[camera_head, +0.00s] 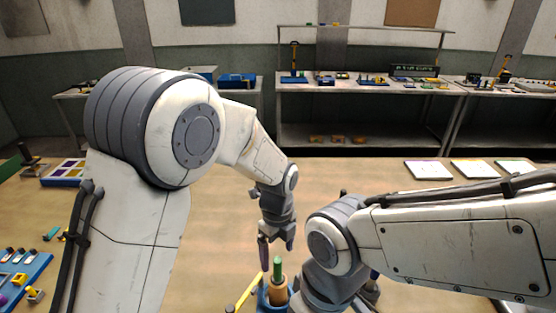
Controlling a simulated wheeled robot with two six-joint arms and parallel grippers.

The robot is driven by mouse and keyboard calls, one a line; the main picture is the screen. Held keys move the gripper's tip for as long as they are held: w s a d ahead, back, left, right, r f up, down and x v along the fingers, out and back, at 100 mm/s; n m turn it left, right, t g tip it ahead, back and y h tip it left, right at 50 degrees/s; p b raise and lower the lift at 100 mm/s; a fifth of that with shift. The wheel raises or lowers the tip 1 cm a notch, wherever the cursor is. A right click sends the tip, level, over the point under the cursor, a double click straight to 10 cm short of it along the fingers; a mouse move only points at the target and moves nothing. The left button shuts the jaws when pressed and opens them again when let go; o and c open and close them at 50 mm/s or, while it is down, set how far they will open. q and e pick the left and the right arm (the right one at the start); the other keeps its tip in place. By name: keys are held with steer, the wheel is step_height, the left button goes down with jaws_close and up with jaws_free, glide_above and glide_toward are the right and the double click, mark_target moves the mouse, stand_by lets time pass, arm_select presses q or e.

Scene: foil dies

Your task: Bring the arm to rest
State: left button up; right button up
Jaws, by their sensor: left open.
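My left arm comes in from the left and reaches over the table. My left gripper (276,243) points down with its fingers apart and nothing seen between them. Just below it in the picture stands an upright piece with a green top and tan body (278,278), in a blue holder (264,300). I cannot tell whether the fingers touch the green top. My right arm comes in from the right, and its wrist is close beside the holder. The right gripper's fingers are hidden behind its own wrist or below the picture's edge.
On the wooden table (215,230), a blue tray with small parts (35,275) lies at the left. A compartment box (65,172) is at the back left. Several pale cards (428,170) lie at the back right. Shelving (365,88) stands behind. The table's middle left is mostly clear.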

mark_target(278, 272)
arm_select(q)
step_height(278, 272, down, 10)
steer(key=p, duration=0.3)
steer(key=shift+s+f, duration=0.1)
steer(key=shift+f, duration=0.15)
steer(key=shift+r+b, duration=0.55)
steer(key=shift+r, duration=0.8)
steer(key=shift+f, duration=0.1)
